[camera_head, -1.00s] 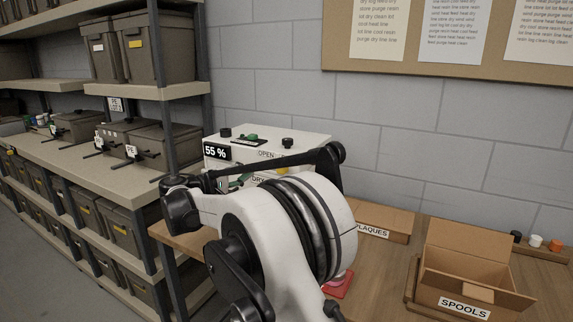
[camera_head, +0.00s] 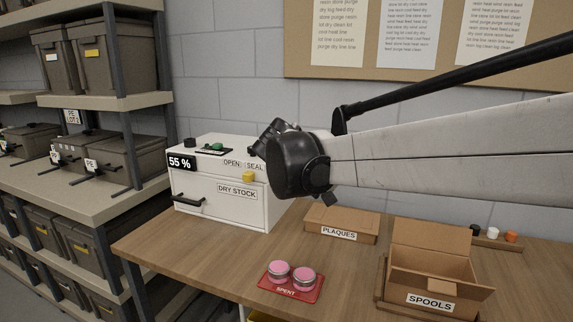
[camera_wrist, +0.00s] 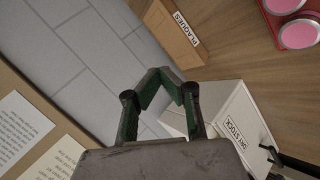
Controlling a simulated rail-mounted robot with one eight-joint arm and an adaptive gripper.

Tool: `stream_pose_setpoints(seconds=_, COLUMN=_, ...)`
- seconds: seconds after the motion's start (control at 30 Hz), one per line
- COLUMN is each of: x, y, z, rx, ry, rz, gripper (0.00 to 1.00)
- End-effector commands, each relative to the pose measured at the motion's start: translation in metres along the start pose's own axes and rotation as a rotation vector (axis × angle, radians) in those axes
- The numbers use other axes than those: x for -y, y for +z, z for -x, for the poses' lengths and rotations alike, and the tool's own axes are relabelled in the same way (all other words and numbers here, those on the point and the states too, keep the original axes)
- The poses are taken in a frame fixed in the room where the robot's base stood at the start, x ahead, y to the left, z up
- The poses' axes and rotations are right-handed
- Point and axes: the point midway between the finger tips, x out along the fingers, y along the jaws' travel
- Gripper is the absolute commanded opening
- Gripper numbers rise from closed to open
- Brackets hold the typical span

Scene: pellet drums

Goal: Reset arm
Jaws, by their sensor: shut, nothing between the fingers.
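My arm reaches in from the right edge of the head view, its black joint in front of the wall beside the white dry stock box (camera_head: 225,205). My gripper (camera_wrist: 160,76) shows in the wrist view with dark, green-lined fingers, shut and empty. The dry stock box also shows in the wrist view (camera_wrist: 225,112), behind and to the right of the fingers. In the head view my gripper is mostly hidden behind the arm's joint, so I cannot make out its fingers there.
On the bench stand a plaques box (camera_head: 341,222), an open spools box (camera_head: 430,270) and a red spent tray (camera_head: 290,291) with two pink-topped tins. A notice board (camera_head: 300,60) hangs on the wall.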

Motion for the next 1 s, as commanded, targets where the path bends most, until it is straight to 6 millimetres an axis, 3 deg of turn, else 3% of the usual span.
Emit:
stream_pose_setpoints(seconds=0.1, x=-0.006, y=0.045, z=0.006, rx=0.007, ry=-0.063, rz=-0.062, gripper=0.0)
stream_pose_setpoints(seconds=0.47, x=0.008, y=0.166, z=0.029, rx=0.005, ry=-0.246, rz=-0.271, gripper=0.0)
stream_pose_setpoints(seconds=0.8, x=0.051, y=0.263, z=0.051, rx=-0.017, ry=-0.395, rz=-0.495, gripper=0.0)
stream_pose_setpoints(seconds=1.0, x=0.082, y=0.306, z=0.06, rx=-0.038, ry=-0.464, rz=-0.623, gripper=0.0)
